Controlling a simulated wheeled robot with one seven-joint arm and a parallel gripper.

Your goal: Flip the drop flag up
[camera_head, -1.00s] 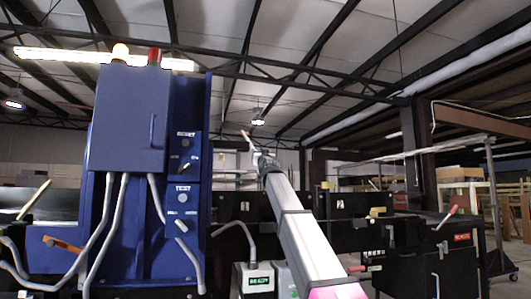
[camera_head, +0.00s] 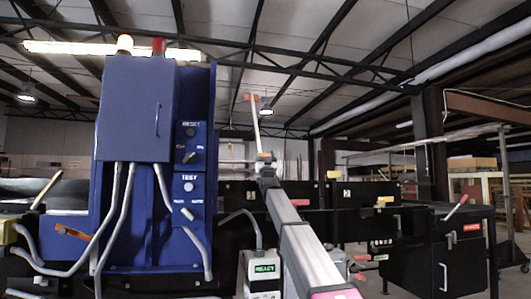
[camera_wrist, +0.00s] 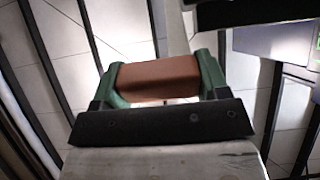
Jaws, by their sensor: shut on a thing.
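The drop flag's pale stalk (camera_head: 257,128) stands nearly upright above the conveyor in the head view, with a small orange-red tip at its top. My gripper (camera_head: 265,157) is at the foot of this stalk, at the end of my raised arm. In the wrist view, the green fingers of my gripper (camera_wrist: 158,82) are shut on an orange-brown, rounded piece (camera_wrist: 158,78), which appears to be part of the flag. A pale post shows just beyond it. The flag's hinge cannot be made out.
A blue detector cabinet (camera_head: 135,105) with grey cables stands to the left of my arm. A box with a green READY display (camera_head: 264,268) is low beside my arm. The dark conveyor (camera_head: 350,220) runs behind, and a black bin (camera_head: 455,262) with a red-handled lever is at right.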

